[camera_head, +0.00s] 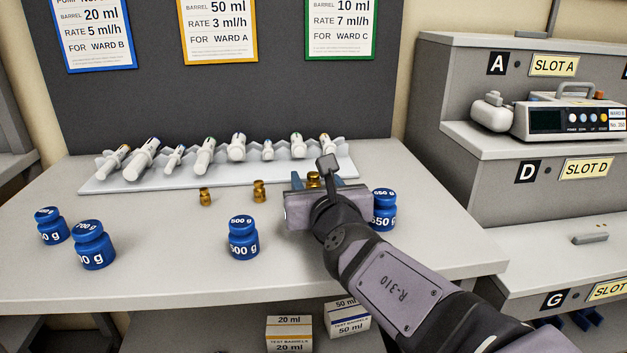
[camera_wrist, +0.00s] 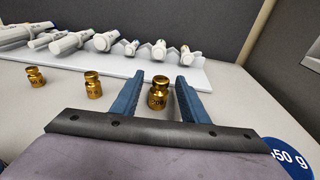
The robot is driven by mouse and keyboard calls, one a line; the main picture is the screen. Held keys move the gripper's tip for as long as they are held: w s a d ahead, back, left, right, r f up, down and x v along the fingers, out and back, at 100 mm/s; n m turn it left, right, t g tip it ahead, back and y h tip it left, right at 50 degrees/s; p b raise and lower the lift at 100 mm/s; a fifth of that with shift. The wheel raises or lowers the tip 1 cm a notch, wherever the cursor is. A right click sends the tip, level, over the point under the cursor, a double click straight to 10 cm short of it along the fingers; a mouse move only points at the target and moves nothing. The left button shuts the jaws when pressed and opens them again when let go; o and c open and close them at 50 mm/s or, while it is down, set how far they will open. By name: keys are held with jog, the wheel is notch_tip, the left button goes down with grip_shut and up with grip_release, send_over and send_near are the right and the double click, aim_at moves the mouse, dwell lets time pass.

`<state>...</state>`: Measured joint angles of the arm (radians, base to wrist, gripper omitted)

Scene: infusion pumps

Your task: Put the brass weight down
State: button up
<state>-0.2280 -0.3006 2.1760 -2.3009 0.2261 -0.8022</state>
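A brass weight (camera_wrist: 158,93) with a knob top stands upright between the fingers of my gripper (camera_wrist: 160,85). The fingers are open, with a narrow gap on each side of the weight. In the head view my gripper (camera_head: 317,181) is over the table, just in front of the syringe rack, and only the top of this weight (camera_head: 314,179) shows; its lower part is hidden behind my gripper. Two smaller brass weights, a middle one (camera_head: 259,191) and a left one (camera_head: 205,197), stand on the table to the left.
A blue 650 g weight (camera_head: 384,212) stands close on the right of my gripper. A blue 500 g weight (camera_head: 243,238) and two more blue weights (camera_head: 92,245) stand to the left. The rack (camera_head: 110,187) of syringes lies behind.

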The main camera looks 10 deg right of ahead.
aim_at(314, 177)
jog(key=shift+r, duration=0.1)
jog(key=shift+r, duration=0.15)
jog(key=shift+d+r+p, duration=0.1)
jog(key=shift+p, duration=0.85)
jog(key=shift+s+p, duration=0.15)
jog(key=shift+p, duration=0.3)
jog(key=shift+s+d+r+p, duration=0.1)
jog(key=shift+p, duration=0.55)
jog(key=s+p, duration=0.1)
jog(key=p, duration=0.2)
jog(key=shift+r, duration=0.15)
jog(key=s+p, duration=0.1)
jog(key=p, duration=0.1)
jog(key=shift+s+r+p, duration=0.2)
jog(key=shift+s+p, duration=0.1)
jog(key=shift+s, duration=0.05)
notch_tip(314, 177, up, 4)
jog(key=p, duration=0.4)
jog(key=shift+w+r, duration=0.15)
jog(key=shift+r, duration=0.05)
jog(key=shift+r+p, duration=0.9)
jog(key=shift+p, duration=0.05)
